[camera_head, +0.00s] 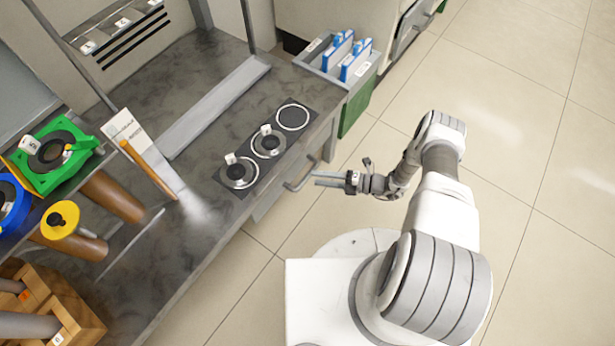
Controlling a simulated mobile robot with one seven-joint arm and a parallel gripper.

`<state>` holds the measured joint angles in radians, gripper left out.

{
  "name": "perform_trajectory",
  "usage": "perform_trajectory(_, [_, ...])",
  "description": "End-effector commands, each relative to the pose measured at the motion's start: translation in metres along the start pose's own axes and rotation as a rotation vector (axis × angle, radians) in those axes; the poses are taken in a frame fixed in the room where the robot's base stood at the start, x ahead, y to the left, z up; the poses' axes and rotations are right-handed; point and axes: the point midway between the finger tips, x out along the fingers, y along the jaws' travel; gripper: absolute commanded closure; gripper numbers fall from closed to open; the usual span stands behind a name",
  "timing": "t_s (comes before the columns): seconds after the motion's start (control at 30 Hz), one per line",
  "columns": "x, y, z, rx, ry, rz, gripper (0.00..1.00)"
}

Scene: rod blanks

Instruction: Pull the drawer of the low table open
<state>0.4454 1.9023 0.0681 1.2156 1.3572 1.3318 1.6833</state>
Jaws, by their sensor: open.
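The low table has a dark stone-like top (185,265). Its pale drawer front (265,204) shows below the front edge, under the round burner-like discs. A grey bar handle (300,178) sticks out from the drawer front. The drawer looks closed, though the table top hides part of it. My gripper (317,179) points left at the handle, with its fingers open and their tips beside the bar. I cannot tell from this view whether the tips touch the bar or stand around it.
A dark strip with round holders (268,144) lies near the table's front edge. A grey bin with blue pieces (350,58) stands at the far corner above a green box (355,110). Wooden blocks (50,305) and coloured ring fixtures (52,155) crowd the left. Tiled floor (540,150) is clear at right.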

Motion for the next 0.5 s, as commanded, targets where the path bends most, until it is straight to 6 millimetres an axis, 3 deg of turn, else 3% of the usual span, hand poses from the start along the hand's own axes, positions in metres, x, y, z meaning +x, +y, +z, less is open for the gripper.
perform_trajectory(0.2, [0.036,-0.001,0.000,0.000,0.002,0.000,0.48])
perform_trajectory(0.5, [0.049,0.000,0.000,0.000,-0.001,-0.001,0.48])
